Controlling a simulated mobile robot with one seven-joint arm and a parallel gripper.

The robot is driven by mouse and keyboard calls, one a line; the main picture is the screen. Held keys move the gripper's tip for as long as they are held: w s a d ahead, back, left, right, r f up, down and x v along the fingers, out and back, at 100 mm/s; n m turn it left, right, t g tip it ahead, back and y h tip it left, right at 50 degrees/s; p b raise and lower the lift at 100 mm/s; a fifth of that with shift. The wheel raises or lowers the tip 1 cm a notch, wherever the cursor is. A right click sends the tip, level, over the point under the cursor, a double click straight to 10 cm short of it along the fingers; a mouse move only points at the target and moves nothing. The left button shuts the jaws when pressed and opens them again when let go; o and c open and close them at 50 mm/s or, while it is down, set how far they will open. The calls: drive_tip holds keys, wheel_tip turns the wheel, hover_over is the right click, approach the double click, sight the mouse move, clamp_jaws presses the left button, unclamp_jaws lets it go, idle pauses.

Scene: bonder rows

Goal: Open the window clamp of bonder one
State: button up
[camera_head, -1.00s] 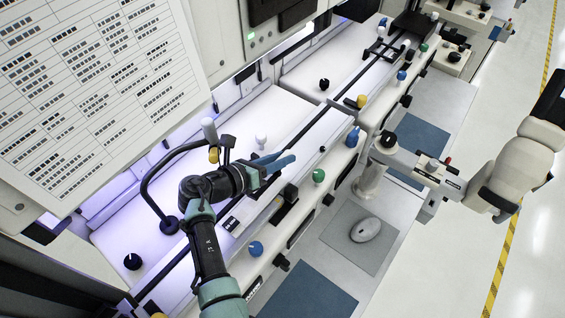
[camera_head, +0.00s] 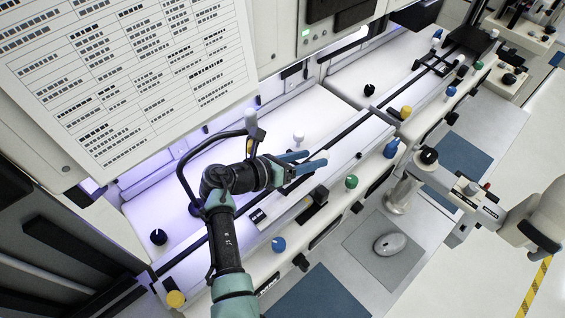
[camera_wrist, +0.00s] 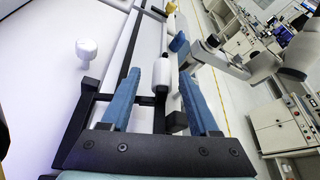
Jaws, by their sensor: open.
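The bonder under my arm has a white top (camera_head: 280,112) and a dark rail along its front. I cannot tell for certain which part is its window clamp. In the wrist view a white cylindrical handle (camera_wrist: 161,74) with dark fittings shows between my blue fingers, apart from both. My gripper (camera_head: 314,160) is open and empty over the front rail; it also shows in the wrist view (camera_wrist: 160,80). A white knob (camera_head: 298,138) stands just behind the fingers, and left of them in the wrist view (camera_wrist: 86,48).
A curved black tube (camera_head: 181,165) rises close by my wrist. Blue (camera_head: 390,148), green (camera_head: 351,181) and yellow (camera_head: 175,298) knobs line the front. A microscope-like arm (camera_head: 460,187) stands at right. A mouse (camera_head: 388,243) lies on a grey pad. A printed sheet (camera_head: 120,70) fills the upper left.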

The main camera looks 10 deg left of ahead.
drive_tip(key=b+v, duration=0.1)
drive_tip(key=v, duration=0.9)
drive_tip(key=shift+s+a, duration=0.25)
drive_tip(key=shift+s, duration=0.05)
drive_tip(key=shift+r, duration=0.15)
